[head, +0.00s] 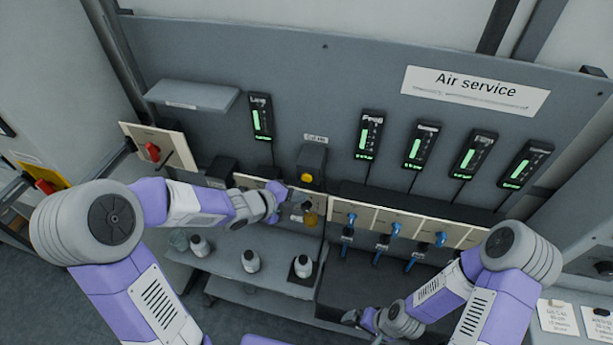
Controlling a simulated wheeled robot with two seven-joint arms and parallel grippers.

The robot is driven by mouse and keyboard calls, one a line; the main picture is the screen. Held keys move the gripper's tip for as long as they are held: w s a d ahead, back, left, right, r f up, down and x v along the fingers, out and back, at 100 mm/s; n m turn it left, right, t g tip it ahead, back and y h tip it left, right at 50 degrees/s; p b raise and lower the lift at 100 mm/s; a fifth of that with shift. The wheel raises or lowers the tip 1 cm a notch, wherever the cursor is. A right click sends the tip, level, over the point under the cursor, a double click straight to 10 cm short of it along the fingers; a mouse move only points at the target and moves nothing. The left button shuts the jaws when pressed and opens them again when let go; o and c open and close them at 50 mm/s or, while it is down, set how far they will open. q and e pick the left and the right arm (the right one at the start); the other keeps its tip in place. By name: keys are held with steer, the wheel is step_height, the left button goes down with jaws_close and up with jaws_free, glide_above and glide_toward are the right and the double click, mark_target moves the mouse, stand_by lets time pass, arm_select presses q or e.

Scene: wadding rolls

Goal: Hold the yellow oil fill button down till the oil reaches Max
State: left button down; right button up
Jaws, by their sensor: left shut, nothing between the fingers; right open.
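My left gripper (282,192) is shut and empty, just left of the oil vessel and below the button. I cannot tell whether it touches anything; it appears apart from the button. My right gripper (362,318) is open, low in front of the dark bench.
Several black gauges with green bars (370,134) line the panel under the "Air service" sign (475,88). Blue-handled valves (396,229) stand right of the oil vessel. White bottles (250,261) stand on the shelf below my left arm. A red switch (152,151) is at left.

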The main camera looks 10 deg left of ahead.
mark_target(307, 178)
arm_select(q)
steer(key=shift+w, duration=1.4)
steer(key=shift+w, duration=0.1)
stand_by(0.9)
steer(key=shift+w+p, duration=0.3)
steer(key=shift+w, duration=0.05)
steer(key=shift+w, duration=0.4)
stand_by(4.9)
